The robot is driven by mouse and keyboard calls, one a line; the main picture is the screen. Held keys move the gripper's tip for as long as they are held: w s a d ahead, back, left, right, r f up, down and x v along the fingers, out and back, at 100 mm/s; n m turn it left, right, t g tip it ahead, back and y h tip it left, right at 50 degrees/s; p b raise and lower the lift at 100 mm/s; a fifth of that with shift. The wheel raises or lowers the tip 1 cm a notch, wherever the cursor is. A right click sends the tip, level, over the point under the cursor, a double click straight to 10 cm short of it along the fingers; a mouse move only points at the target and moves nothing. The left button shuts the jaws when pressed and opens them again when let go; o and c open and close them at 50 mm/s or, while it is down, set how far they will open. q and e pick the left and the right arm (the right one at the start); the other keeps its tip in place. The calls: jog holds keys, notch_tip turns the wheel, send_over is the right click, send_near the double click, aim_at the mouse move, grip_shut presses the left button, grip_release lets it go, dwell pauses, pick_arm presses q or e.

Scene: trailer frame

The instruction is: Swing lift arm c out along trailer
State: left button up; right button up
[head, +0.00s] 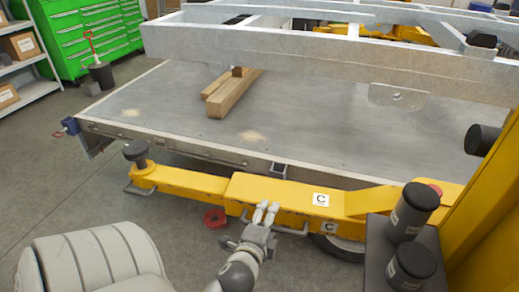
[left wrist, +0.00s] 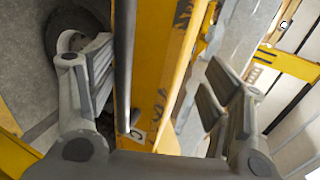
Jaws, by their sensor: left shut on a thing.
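Lift arm c (head: 285,192) is a long yellow beam with white C labels. It runs leftward from the yellow lift column, roughly along the near edge of the trailer bed (head: 330,130), and ends in a round dark pad (head: 136,151). My left gripper (head: 265,213) is at the near side of the arm's middle, shut on its grey handle bar (head: 292,231). In the left wrist view the handle bar (left wrist: 124,60) and yellow beam (left wrist: 165,60) lie between the fingers (left wrist: 155,95); the exact contact is unclear. My right gripper is not in view.
A red ring-shaped item (head: 214,218) lies on the floor below the arm. A wheel (head: 340,247) shows under it. Dark cylinders (head: 412,210) stand at the right. Timber (head: 232,94) lies on the bed. Floor at the left (head: 70,195) is clear.

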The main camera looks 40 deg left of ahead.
pick_arm(q)
jog(key=shift+o, duration=0.2)
notch_tip(320, 180, up, 3)
jog(key=shift+s+f+t, duration=0.1)
jog(key=shift+f+t, duration=0.1)
jog(key=shift+t, duration=0.2)
jog(key=v, duration=0.2)
jog(key=shift+s+d, duration=0.25)
jog(key=shift+d, duration=0.05)
jog(key=c, duration=0.5)
jog(key=shift+o, duration=0.2)
jog(key=s+d, duration=0.3)
jog(key=s, duration=0.2)
jog(key=shift+r, duration=0.3)
jog(key=shift+s, duration=0.15)
